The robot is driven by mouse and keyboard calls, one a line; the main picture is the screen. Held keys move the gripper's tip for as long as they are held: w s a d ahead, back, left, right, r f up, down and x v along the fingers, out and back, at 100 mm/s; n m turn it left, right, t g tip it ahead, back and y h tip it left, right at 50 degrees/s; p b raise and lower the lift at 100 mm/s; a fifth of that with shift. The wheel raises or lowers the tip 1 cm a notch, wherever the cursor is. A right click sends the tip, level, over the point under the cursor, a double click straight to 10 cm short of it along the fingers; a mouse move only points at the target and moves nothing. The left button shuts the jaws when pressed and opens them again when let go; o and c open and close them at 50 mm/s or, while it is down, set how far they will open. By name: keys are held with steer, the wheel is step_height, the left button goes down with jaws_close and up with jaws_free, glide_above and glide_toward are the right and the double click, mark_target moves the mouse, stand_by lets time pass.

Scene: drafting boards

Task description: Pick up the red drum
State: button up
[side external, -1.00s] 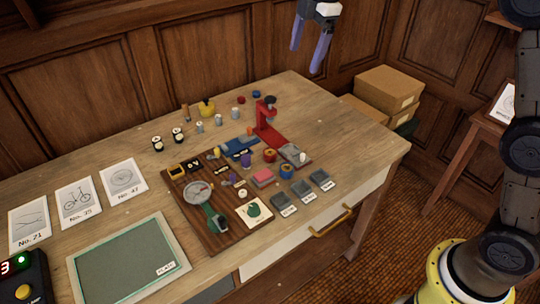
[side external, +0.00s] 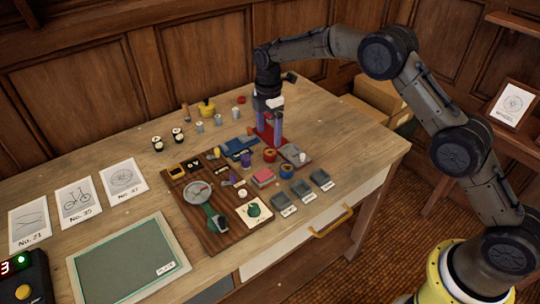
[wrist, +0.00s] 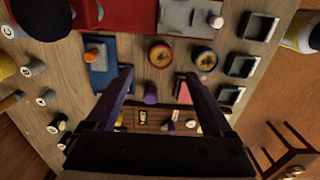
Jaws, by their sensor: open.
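The red drum (side external: 270,155) is a short red cylinder standing on the table beside a blue drum (side external: 286,170). In the wrist view the red drum (wrist: 160,54) shows a round yellow top, with the blue drum (wrist: 204,58) to its right. My gripper (side external: 271,142) points down with its two purple fingers apart, just behind the red drum in the side view. In the wrist view my gripper (wrist: 155,75) is open and empty, with the red drum beyond the fingertips, roughly in line with the gap. Height above the drum is hard to tell.
A red stand (side external: 266,112) is close behind my fingers. A wooden board (side external: 225,232) with a dial lies left. The table's right end (side external: 365,145) is clear.

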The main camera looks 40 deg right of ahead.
mark_target(269, 153)
steer(key=shift+f, duration=3.5)
jaws_close()
